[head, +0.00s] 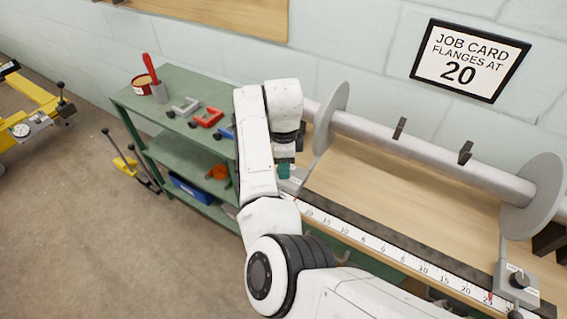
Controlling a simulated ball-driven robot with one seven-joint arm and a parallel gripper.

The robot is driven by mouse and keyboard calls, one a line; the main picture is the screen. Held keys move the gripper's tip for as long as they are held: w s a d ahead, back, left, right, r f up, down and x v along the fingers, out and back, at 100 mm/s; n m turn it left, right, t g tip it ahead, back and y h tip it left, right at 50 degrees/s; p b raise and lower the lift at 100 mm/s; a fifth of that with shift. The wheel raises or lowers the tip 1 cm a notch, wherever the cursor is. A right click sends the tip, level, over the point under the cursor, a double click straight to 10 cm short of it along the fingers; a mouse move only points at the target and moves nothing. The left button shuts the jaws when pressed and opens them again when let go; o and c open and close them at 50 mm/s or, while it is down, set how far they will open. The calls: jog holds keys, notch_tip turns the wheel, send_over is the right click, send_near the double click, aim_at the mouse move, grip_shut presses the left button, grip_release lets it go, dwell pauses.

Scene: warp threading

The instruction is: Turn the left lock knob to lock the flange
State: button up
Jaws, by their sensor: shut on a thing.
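The left flange (331,112) is a grey disc on the beam, with an arm running down towards the left lock block (294,184) at the scale. My gripper (284,171), with teal fingers, points down at this block. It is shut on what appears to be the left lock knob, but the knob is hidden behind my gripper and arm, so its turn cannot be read. The right flange (535,190) is joined to a grey block (507,276) with a black lock knob (518,280). The job card (470,60) reads "FLANGES AT 20".
The scale (385,247) runs along the bench front, partly covered by my arm. The grey beam (420,155) carries two dark brackets. A green shelf cart (175,125) with clamps and a red-handled brush stands left. The wooden bench top (400,205) between the flanges is clear.

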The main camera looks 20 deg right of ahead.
jog(key=o, duration=1)
jog(key=shift+o, duration=0.2)
notch_tip(320, 180, up, 11)
jog(key=shift+b, duration=0.3)
jog(key=shift+f, duration=0.15)
